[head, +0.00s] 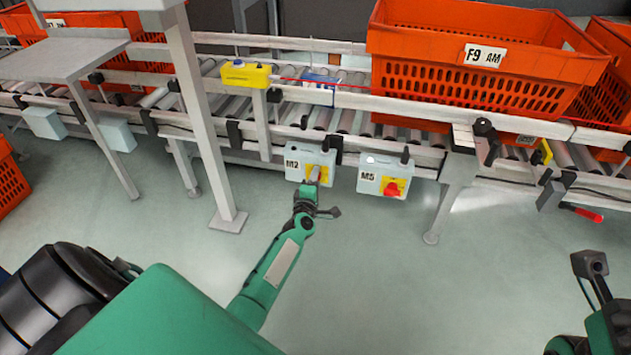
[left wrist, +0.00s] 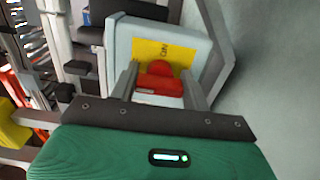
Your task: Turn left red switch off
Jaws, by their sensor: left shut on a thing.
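The left switch box, marked M2 (head: 294,163), hangs below the conveyor rail in the head view, with a yellow plate (head: 325,170). My left gripper (head: 314,176) reaches up to it and covers most of its knob.
A second box marked M5 (head: 368,178), with a red knob (head: 393,188), hangs just right of M2. Above runs the roller conveyor with an orange tote (head: 470,60) and a yellow device (head: 246,74). A grey post (head: 205,120) stands left. The floor in front is clear.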

